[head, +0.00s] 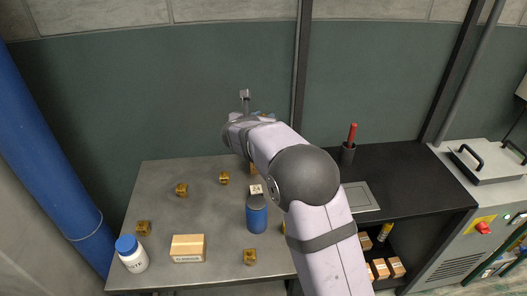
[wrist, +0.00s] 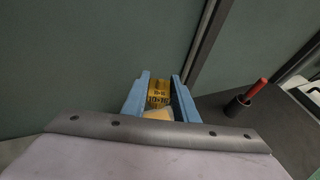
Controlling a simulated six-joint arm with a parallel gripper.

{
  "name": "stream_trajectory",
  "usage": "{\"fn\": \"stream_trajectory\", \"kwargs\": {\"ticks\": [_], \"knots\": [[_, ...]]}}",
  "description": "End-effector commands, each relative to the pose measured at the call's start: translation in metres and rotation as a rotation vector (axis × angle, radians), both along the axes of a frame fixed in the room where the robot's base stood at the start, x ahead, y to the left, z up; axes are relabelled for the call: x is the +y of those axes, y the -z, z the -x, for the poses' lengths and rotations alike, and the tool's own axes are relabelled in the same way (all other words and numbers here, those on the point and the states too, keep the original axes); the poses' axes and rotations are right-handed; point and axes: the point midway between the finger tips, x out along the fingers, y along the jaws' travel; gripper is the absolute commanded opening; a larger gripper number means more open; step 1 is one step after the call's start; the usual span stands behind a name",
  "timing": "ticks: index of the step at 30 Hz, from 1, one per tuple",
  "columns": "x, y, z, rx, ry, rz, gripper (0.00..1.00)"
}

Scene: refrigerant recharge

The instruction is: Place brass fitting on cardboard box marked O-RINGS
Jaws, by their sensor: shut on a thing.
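My gripper (wrist: 161,80) shows in the wrist view with two blue fingers shut on a brass-coloured fitting (wrist: 160,92) with dark markings. It is raised in front of the green wall panel, above the table's back edge. In the head view my arm hides most of the gripper, and the held fitting cannot be made out. A cardboard box (head: 188,248) with a printed label lies on the grey table near the front; its lettering is too small to read. Other brass fittings stand loose on the table, at the back (head: 224,178), left (head: 181,190), far left (head: 143,228) and front (head: 249,257).
A blue can (head: 256,214) stands mid-table, with a small white-labelled item (head: 256,189) behind it. A white bottle with a blue cap (head: 132,254) is at the front left. A dark cup with a red-handled tool (head: 348,150) stands on the black counter (head: 411,176).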

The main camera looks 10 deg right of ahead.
Motion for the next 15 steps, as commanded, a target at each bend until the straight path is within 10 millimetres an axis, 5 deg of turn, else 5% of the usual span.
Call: {"fn": "stream_trajectory", "kwargs": {"ticks": [15], "knots": [[0.0, 0.06, 0.0, 0.001, 0.001, 0.002, 0.01]]}}
